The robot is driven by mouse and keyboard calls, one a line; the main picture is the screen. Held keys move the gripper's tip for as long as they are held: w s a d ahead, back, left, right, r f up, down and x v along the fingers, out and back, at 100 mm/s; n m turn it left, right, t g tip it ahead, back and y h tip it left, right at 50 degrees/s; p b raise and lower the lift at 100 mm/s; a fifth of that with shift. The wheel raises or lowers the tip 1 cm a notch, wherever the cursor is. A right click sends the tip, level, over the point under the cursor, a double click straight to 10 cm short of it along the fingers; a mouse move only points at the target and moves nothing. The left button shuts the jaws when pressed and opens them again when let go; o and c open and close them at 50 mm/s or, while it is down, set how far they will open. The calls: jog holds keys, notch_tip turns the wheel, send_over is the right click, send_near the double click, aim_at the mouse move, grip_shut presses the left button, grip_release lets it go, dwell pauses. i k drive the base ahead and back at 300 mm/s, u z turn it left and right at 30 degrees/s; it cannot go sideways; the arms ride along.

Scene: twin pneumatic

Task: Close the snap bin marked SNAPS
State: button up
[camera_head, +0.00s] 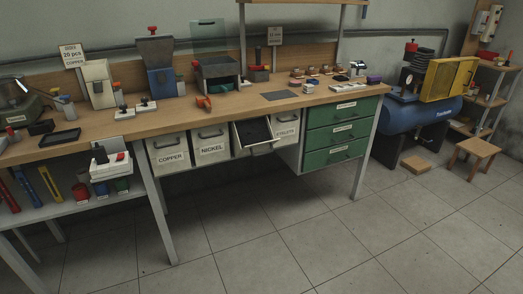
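One bin under the workbench is pulled out and stands open (237,138). It is tilted, with its dark inside showing from above, between the NICKEL bin (210,149) and the bin that seems to read EYELETS (287,131). Its front label cannot be read from here, so the word SNAPS is not visible. The COPPER bin (170,158), the NICKEL bin and the EYELETS bin look shut. My gripper is not in view.
The wooden workbench (235,105) carries presses and small tools. Green drawers (341,132) stand right of the bins, and bench legs (160,215) stand in front. A blue compressor (420,115) and wooden stool (475,155) are at right. The tiled floor (270,230) in front is clear.

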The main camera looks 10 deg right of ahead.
aim_at(251, 136)
jog(key=u, duration=1.7)
jog(key=i, duration=0.8)
jog(key=z, duration=0.05)
